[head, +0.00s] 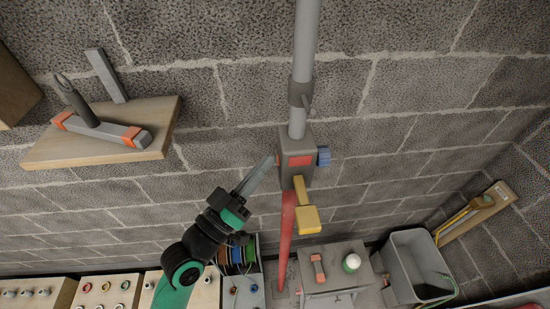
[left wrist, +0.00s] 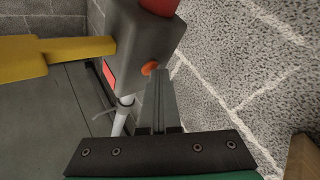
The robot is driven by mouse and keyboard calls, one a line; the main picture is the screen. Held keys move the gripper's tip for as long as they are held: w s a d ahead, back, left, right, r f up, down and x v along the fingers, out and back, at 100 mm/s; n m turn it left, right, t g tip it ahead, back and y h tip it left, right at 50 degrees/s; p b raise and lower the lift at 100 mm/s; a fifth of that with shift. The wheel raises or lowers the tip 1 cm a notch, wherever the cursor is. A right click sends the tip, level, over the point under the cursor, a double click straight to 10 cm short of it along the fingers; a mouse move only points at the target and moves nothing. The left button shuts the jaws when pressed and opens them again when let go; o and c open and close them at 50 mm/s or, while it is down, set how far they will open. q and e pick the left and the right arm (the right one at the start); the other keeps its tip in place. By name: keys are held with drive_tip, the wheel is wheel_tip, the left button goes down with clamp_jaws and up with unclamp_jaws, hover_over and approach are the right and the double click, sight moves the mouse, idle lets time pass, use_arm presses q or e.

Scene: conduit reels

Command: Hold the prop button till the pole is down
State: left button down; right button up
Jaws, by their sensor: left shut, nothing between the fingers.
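The prop pole has a grey upper tube (head: 306,45) with a collar, a grey box and a red lower tube (head: 287,235). The box (head: 286,143) has a red panel on its front and a yellow lever (head: 307,219) below. An orange button (left wrist: 149,68) is on the box's side in the left wrist view. My left gripper (head: 271,163) is shut and empty, its fingertips at the box's left side. In the left wrist view the fingertips (left wrist: 158,75) are right beside the button; I cannot tell whether they touch it. My right gripper is not in view.
A blue part (head: 324,156) sticks out of the box's right side. A wooden shelf (head: 60,154) with a tool is on the wall at left. Cable reels (head: 240,256), a small grey table (head: 335,257) and a grey bin (head: 412,245) stand below. The wall between is bare.

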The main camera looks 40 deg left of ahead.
use_arm(q)
drive_tip(key=shift+s+a+b, duration=0.4)
drive_tip(key=shift+s+a, duration=0.2)
drive_tip(key=s+a+b, duration=0.2)
drive_tip(key=s+a, duration=0.1)
drive_tip(key=shift+s+a, duration=0.25)
drive_tip(key=shift+a, duration=0.05)
idle(0.4)
idle(0.3)
